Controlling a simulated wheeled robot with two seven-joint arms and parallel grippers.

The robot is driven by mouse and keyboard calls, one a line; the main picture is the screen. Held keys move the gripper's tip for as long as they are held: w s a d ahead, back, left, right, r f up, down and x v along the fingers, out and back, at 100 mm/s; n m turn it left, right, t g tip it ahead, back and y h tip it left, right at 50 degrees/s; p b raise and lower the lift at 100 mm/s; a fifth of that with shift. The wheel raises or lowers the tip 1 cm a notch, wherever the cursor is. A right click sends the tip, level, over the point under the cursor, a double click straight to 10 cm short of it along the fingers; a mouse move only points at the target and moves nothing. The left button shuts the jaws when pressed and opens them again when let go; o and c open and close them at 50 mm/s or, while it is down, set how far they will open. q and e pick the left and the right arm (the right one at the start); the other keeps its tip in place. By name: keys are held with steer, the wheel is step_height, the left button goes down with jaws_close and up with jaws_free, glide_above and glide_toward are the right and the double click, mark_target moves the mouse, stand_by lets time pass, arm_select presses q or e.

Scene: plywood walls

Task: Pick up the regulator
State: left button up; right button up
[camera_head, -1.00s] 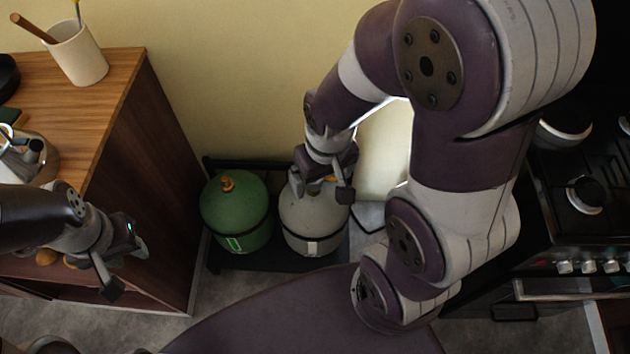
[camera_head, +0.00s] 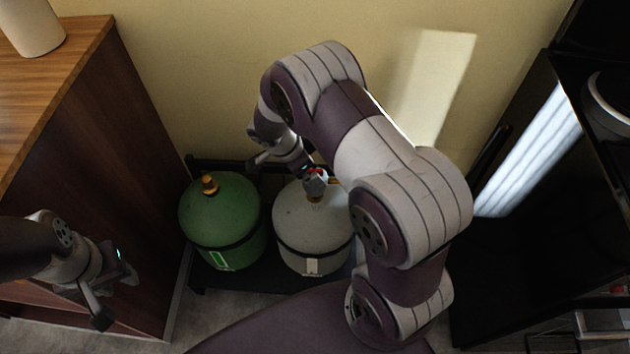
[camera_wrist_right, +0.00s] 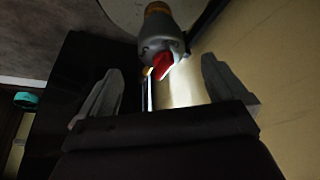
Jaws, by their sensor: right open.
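The regulator (camera_head: 316,183) is a small grey piece with a red part, on top of the light grey gas cylinder (camera_head: 311,235). In the right wrist view, the regulator (camera_wrist_right: 163,48) shows its red part between the lines of the two fingers, beyond their tips. My right gripper (camera_head: 287,167) is open, just left of and behind the regulator, and holds nothing. It also shows in the right wrist view (camera_wrist_right: 160,70). My left gripper (camera_head: 114,292) is open and empty in front of the wooden cabinet at the left.
A green cylinder (camera_head: 222,222) with a brass valve stands left of the grey one, both on a dark stand (camera_head: 255,284). The wooden cabinet (camera_head: 105,165) bounds the left, the yellow wall (camera_head: 190,70) the back. A black stove (camera_head: 545,190) stands at right.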

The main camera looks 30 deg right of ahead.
mark_target(310, 192)
steer(key=b+x, duration=0.1)
steer(key=x, duration=0.6)
steer(key=shift+w+d+f, duration=0.15)
steer(key=shift+f, duration=0.25)
steer(key=shift+r, duration=0.15)
steer(key=c, duration=1.3)
